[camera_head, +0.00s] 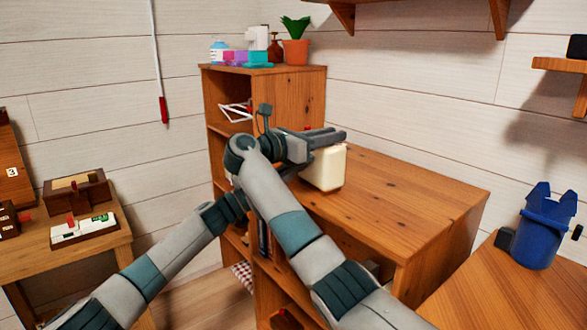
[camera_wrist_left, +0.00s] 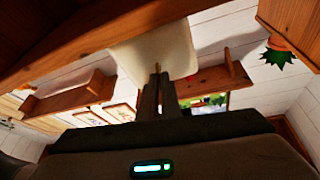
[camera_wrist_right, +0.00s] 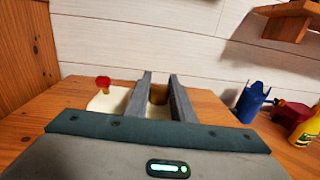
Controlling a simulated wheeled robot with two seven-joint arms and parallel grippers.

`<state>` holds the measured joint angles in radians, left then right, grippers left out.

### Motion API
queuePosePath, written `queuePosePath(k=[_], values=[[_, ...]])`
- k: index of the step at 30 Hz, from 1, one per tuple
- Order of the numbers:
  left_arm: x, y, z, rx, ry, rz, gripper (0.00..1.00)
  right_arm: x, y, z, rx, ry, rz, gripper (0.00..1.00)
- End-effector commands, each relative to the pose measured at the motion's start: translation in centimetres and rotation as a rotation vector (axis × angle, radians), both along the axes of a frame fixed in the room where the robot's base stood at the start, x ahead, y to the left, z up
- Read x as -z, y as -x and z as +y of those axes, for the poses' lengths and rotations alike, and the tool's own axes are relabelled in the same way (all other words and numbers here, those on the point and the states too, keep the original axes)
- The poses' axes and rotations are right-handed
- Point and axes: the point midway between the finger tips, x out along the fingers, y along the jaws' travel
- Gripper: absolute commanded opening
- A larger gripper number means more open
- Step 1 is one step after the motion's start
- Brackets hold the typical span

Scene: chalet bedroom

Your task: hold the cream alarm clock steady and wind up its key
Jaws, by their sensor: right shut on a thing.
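The cream alarm clock (camera_head: 325,168) stands upright on the left end of the wooden desk top. My right gripper (camera_head: 338,137) is shut on it at the top; in the right wrist view a gold-brown part (camera_wrist_right: 158,95) shows between its fingers. The clock's cream body (camera_wrist_right: 108,101) and a red knob (camera_wrist_right: 103,82) are beside the fingers. In the left wrist view, my left gripper (camera_wrist_left: 160,80) has its fingers close together around a thin brass key (camera_wrist_left: 157,68) at the clock's pale face (camera_wrist_left: 165,48). My right arm hides the left gripper in the head view.
A wooden bookcase (camera_head: 267,72) with a potted plant (camera_head: 295,48) stands just behind the clock. The desk top (camera_head: 410,195) right of the clock is bare. A blue container (camera_head: 545,228) is at the right; a side table (camera_head: 85,252) with small boxes is at the left.

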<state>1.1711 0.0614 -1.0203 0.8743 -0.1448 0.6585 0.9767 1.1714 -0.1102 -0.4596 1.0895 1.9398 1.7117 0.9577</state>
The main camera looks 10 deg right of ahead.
Motion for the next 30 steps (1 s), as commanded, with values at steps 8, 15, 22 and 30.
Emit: queuePosePath(k=[8, 15, 22, 30], values=[[-0.07, -0.12, 0.02, -0.002, -0.051, -0.125, 0.00, 0.03, 0.00, -0.04, 0.001, 0.000, 0.001, 0.00], [-0.15, -0.20, 0.04, -0.003, -0.124, -0.307, 0.00, 0.03, 0.01, -0.06, 0.001, 0.000, 0.001, 0.00], [-0.15, -0.22, 0.05, -0.002, -0.208, -0.510, 0.00, 0.04, 0.01, -0.06, 0.001, 0.000, 0.001, 0.00], [-0.21, -0.26, 0.10, -0.002, -0.304, -0.747, 0.00, 0.04, 0.00, -0.07, 0.001, 0.000, 0.001, 0.00]])
